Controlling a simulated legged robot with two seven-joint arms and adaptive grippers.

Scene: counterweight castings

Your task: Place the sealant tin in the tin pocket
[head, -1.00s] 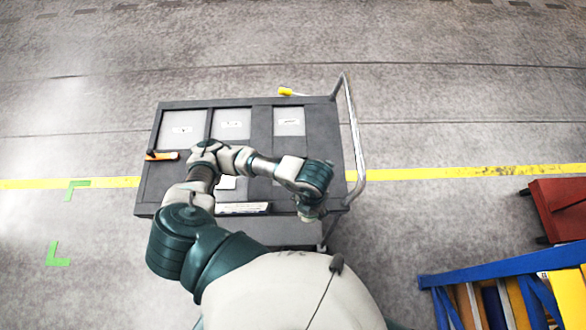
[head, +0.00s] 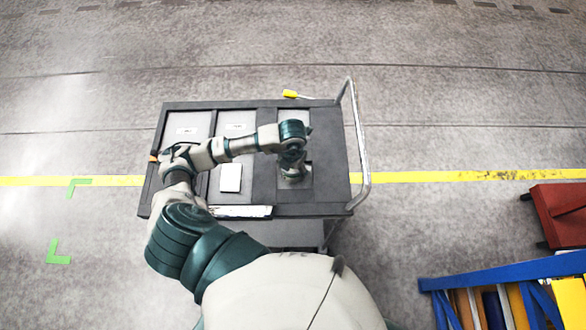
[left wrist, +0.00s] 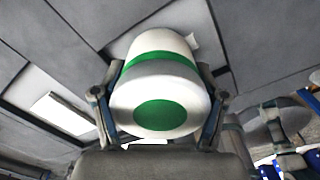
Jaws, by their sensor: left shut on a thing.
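The sealant tin (left wrist: 160,85) is white with a green band and a green disc on the end facing the camera. In the left wrist view it sits between both fingers of my left gripper (left wrist: 158,110), which is shut on it. In the head view my left gripper (head: 294,174) is over the right-hand column of the dark cart top (head: 262,190); the tin is hidden there beneath the hand. The cart top has several recessed grey pockets with pale labels. The labels are too small to read, so I cannot tell which is the tin pocket. My right gripper is out of view.
A white block (head: 230,178) lies in the middle column. A long white strip (head: 240,211) is at the cart's near edge. A yellow-ended item (head: 290,94) is at the far edge. A metal handle (head: 358,145) rises on the right. A blue rack (head: 500,270) stands lower right.

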